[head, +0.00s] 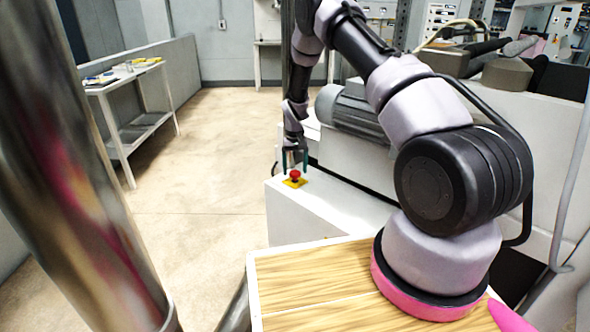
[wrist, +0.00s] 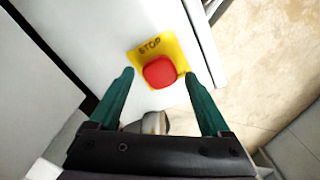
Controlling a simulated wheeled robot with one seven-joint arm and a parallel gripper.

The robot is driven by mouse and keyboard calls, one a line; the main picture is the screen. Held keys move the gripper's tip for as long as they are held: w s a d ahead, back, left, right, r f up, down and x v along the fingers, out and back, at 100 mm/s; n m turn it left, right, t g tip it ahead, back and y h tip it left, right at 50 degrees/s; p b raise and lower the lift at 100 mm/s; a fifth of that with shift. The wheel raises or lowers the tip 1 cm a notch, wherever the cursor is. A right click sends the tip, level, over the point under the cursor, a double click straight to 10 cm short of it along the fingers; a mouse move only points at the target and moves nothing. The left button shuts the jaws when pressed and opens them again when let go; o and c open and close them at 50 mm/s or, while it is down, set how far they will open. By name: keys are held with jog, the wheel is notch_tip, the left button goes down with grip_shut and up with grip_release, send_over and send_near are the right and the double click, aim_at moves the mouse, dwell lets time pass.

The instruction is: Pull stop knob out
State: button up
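The stop knob (head: 295,174) is a red mushroom-shaped button on a yellow plate (head: 289,183), on top of a white machine housing (head: 310,208). In the wrist view the red knob (wrist: 160,71) sits on the yellow plate (wrist: 142,52) marked "STOP". My gripper (head: 294,160) is just above the knob in the head view. In the wrist view my gripper (wrist: 158,73) has its two green fingers spread wide, with the knob between and slightly ahead of the tips. The fingers appear clear of the knob, and nothing is held.
A grey motor (head: 348,110) stands behind the housing, close to my arm. A white table (head: 125,85) with small items stands at the far left by a low grey partition (head: 180,60). The floor (head: 200,150) between is clear.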

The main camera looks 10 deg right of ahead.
aim_at(295, 172)
notch_tip(295, 172, up, 11)
dwell(0.6)
jog(key=shift+f, duration=0.1)
